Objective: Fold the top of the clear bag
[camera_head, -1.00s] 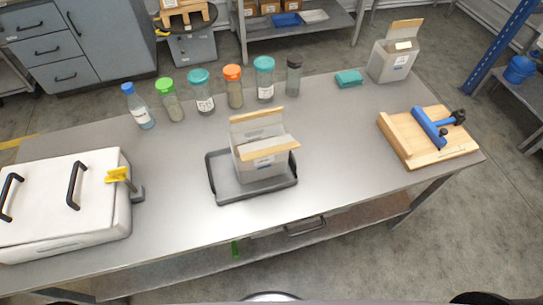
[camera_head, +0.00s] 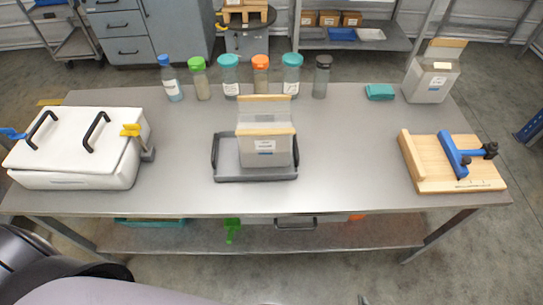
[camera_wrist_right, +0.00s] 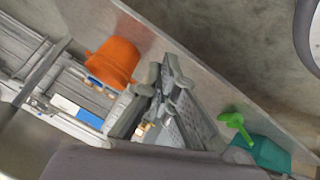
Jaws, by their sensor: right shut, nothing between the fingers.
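The clear bag (camera_head: 265,152) stands upright in a grey tray (camera_head: 228,179) at the middle of the table. It is see-through grey with a white label on its front. Its two tan top strips are apart, one at the front and one higher at the back, so the top looks open. My right gripper (camera_wrist_right: 155,95) shows in the right wrist view, its grey fingers shut with nothing between them. It is low, near the lower shelf, and away from the bag. My left gripper is not in view.
Several capped bottles (camera_head: 230,78) line the table's back edge. A similar bag (camera_head: 431,82) and a teal block (camera_head: 380,92) stand back right. A wooden board with a blue clamp (camera_head: 453,156) is at right, a white lidded box (camera_head: 80,158) at left. Clear table surrounds the tray.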

